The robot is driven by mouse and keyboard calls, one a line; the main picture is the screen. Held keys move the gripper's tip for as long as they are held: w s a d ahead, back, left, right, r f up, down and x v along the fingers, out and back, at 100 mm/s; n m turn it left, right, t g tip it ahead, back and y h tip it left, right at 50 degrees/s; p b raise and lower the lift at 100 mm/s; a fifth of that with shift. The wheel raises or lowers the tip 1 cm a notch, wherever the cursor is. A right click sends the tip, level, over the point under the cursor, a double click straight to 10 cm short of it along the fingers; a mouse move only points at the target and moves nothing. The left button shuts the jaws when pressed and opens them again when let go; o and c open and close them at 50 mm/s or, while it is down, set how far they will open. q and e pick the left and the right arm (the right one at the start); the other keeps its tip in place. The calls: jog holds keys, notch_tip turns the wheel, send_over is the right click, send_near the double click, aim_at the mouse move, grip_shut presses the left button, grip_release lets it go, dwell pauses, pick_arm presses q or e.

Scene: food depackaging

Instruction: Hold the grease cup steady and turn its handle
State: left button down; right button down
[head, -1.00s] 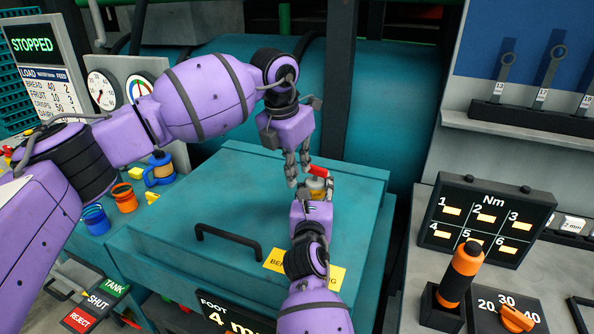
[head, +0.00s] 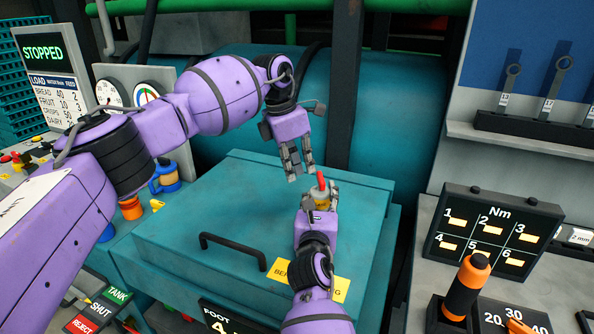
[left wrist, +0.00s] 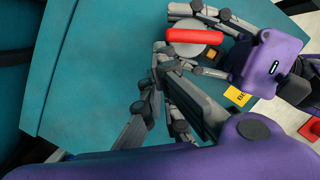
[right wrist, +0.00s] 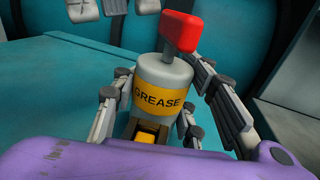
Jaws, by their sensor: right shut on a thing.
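The grease cup (right wrist: 165,90) is a small grey cylinder with a yellow GREASE band and a red handle (right wrist: 180,33) on top. It stands upright on the teal housing lid, and its handle shows in the head view (head: 321,181) and from above in the left wrist view (left wrist: 195,35). My right gripper (head: 320,203) is shut around the cup's body, one finger on each side. My left gripper (head: 297,176) is open and empty, just up and left of the handle, apart from it. Its fingers point down.
The teal lid (head: 180,235) has a black bar handle (head: 235,252) at its front. An orange-handled tool (head: 466,290) stands in a holder at right, below the Nm board (head: 490,230). Gauges and colored cups are at left.

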pick_arm(q)
jog(key=shift+w+d, duration=0.4)
jog(key=shift+w, duration=0.35)
dwell(1.0)
